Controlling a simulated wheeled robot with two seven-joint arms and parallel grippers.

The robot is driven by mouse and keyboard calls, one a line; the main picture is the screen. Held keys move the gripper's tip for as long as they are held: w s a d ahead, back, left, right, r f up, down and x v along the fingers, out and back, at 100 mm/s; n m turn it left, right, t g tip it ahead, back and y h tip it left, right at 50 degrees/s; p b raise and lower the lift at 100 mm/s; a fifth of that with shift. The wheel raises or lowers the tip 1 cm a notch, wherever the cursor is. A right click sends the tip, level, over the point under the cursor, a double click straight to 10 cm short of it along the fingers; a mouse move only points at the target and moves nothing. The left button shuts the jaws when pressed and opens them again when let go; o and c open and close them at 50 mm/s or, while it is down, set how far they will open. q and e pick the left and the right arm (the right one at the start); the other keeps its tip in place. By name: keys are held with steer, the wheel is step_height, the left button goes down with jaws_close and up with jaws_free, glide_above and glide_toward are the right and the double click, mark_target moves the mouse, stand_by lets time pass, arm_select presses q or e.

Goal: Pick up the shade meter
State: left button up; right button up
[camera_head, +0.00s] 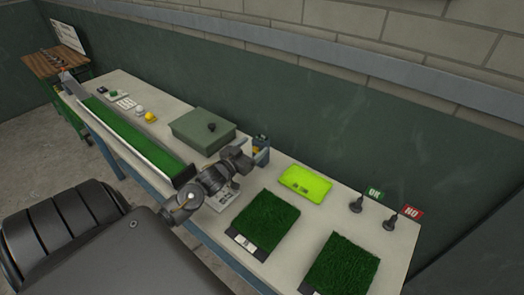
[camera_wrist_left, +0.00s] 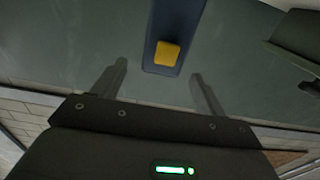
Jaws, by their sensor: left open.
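A dark blue upright device with a yellow patch, which looks like the shade meter (camera_head: 261,151), stands on the bench near the wall, right of the green box. My left gripper (camera_head: 246,158) is beside it and partly covers it in the head view. In the left wrist view the blue body with its yellow block (camera_wrist_left: 167,53) lies between and beyond the two spread fingers (camera_wrist_left: 160,72). The left gripper is open and holds nothing. I cannot tell whether a finger touches the device. My right gripper is not in view.
A bright yellow-green tray (camera_head: 306,183) and turf squares (camera_head: 268,219) lie to the right. Two dark stamps (camera_head: 357,204) stand by OK and NO signs. A green strip conveyor (camera_head: 130,135) runs along the left.

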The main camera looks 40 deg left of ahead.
mark_target(257, 143)
arm_select(q)
steer(key=shift+w+r, duration=0.1)
steer(key=w+p, duration=0.2)
steer(key=w, duration=0.3)
steer(key=shift+a, duration=0.15)
steer(key=shift+c, duration=0.3)
steer(key=c, duration=1.4)
steer(key=shift+c, duration=0.5)
